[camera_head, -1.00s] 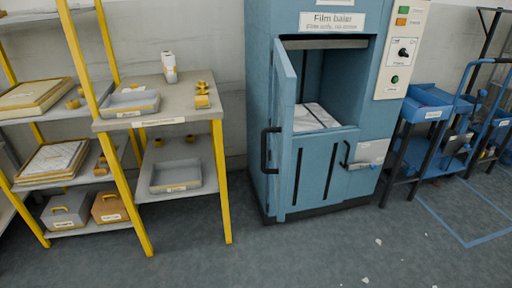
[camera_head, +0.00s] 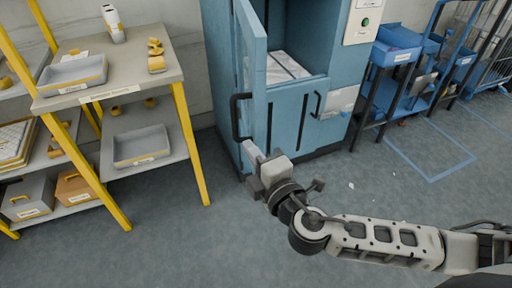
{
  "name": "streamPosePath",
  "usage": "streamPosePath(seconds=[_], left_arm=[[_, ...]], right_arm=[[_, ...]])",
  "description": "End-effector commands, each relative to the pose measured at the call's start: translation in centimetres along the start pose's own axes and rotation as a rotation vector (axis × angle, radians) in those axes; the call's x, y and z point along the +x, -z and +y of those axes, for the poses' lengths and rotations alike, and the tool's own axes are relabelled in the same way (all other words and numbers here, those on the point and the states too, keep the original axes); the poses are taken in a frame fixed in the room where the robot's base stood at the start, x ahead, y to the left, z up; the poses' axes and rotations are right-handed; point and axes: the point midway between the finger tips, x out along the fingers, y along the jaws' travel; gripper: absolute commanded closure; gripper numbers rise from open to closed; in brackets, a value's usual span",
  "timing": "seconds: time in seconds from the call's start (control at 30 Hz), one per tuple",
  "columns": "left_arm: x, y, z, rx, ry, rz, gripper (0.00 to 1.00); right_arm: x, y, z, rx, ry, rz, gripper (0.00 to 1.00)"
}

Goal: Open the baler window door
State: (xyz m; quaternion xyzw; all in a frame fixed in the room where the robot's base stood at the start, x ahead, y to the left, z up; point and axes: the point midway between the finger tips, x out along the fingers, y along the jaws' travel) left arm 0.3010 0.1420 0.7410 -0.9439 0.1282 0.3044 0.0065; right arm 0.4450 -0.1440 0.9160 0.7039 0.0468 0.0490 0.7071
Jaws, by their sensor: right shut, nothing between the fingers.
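The blue baler (camera_head: 340,60) stands against the wall, its upper opening showing white wadding (camera_head: 285,66) inside. The window door (camera_head: 252,55), a blue frame with a clear pane, is hinged on the left and stands swung outward, leaving the opening uncovered. A black bar handle (camera_head: 236,118) is on its outer side. My right gripper (camera_head: 250,150) is shut and empty, its tips just below and beside that handle; whether they touch the handle or door cannot be told. My left gripper is not in view.
A yellow-framed table (camera_head: 105,88) with grey trays stands left of the baler. The lower baler panel has another black handle (camera_head: 316,104). Blue bins on a stand (camera_head: 395,50) are to the right. The grey floor in front is mostly clear.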

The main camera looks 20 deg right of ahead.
Motion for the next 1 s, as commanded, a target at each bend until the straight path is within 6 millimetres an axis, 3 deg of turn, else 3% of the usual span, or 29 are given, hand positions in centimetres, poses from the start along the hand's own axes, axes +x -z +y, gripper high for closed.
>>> streamPosePath(seconds=[0.37, 0.6, 1.0], left_arm=[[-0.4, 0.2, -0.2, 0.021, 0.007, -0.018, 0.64], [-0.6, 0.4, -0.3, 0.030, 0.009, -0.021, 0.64], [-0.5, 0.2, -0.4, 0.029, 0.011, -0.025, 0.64]], right_arm=[[8.1, 0.0, 0.3, 0.002, -0.001, -0.001, 1.00], [6.5, -3.2, -0.1, 0.002, 0.005, 0.000, 1.00], [6.3, -3.8, -0.1, 0.005, 0.004, 0.001, 1.00]])
